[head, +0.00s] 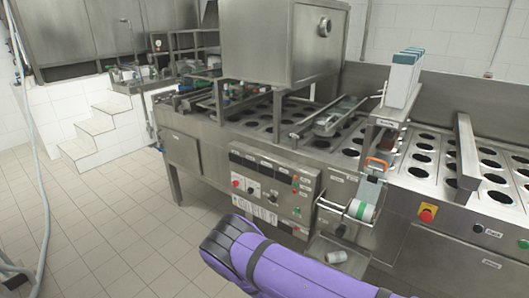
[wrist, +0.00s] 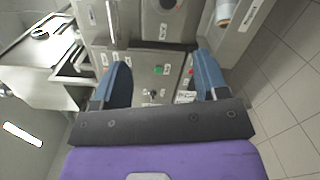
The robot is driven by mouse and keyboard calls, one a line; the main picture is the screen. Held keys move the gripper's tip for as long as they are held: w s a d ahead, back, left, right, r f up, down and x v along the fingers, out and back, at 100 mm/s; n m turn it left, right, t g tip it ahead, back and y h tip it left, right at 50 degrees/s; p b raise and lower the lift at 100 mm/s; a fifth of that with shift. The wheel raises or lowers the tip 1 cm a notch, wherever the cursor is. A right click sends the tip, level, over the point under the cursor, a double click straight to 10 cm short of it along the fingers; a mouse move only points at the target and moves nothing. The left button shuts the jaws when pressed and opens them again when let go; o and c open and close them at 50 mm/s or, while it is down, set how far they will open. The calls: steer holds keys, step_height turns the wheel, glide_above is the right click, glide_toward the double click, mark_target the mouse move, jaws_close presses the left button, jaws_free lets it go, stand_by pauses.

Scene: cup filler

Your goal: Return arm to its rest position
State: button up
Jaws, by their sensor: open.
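My purple arm (head: 290,272) reaches in from the bottom right of the head view, in front of the machine. My gripper (wrist: 162,78) shows in the wrist view with its two blue fingers wide apart. Nothing is held between them. Behind the fingers is the metal front of the cup filler, with small buttons and labels. The fingers cannot be made out in the head view.
The steel cup filler (head: 420,175) with rows of round holes fills the right and middle. Tiled floor (head: 95,225) is clear at the left, before white steps (head: 100,130).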

steer(key=d+r+m+g, duration=0.2)
steer(key=r+m+g, duration=0.15)
steer(key=r, duration=0.65)
steer(key=d+r+m+g+h, duration=0.1)
steer(key=d+r+m+g, duration=0.2)
steer(key=r, duration=0.7)
steer(key=d+r+m+g, duration=0.1)
steer(key=r+m+g, duration=0.35)
steer(key=r, duration=0.55)
steer(key=s+d+r+m+g+y, duration=0.1)
steer(key=s+d+r+g+y, duration=0.2)
steer(key=r, duration=0.5)
steer(key=s+d+r+m+y, duration=0.1)
steer(key=s+d+r+y, duration=0.15)
steer(key=s+r, duration=0.45)
steer(key=s+d+r+t+y, duration=0.1)
steer(key=s+r+t+y, duration=0.4)
steer(key=s+r, duration=1.2)
steer(key=s+y, duration=0.2)
steer(key=shift+s+d+t, duration=0.15)
steer(key=shift+s+t, duration=0.2)
steer(key=shift+t, duration=0.05)
